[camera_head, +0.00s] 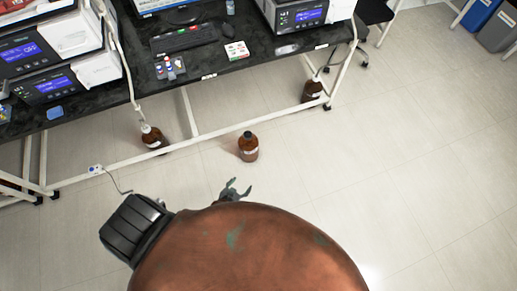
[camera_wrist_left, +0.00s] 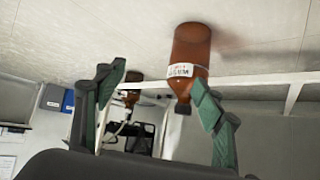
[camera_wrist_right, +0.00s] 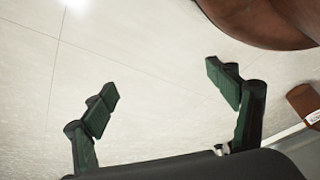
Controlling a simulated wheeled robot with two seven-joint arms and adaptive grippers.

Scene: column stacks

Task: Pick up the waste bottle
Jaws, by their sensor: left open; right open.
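The waste bottle (camera_head: 248,150), brown with a dark cap and a pale label, stands upright on the floor in front of the table. In the left wrist view it (camera_wrist_left: 191,48) appears upside down, with one finger overlapping its edge. My left gripper (camera_head: 236,188) is open and empty, a little nearer than the bottle and apart from it. My right gripper (camera_wrist_right: 163,80) is open and empty above bare floor and is hidden in the head view. A brown bottle with a label (camera_wrist_right: 307,104) shows at the right edge of the right wrist view.
Two other brown bottles, one on the left (camera_head: 152,137) and one on the right (camera_head: 312,90), stand by the white table frame (camera_head: 190,112). The black table (camera_head: 205,62) carries instruments and a keyboard. A large copper-brown surface covers the lower head view.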

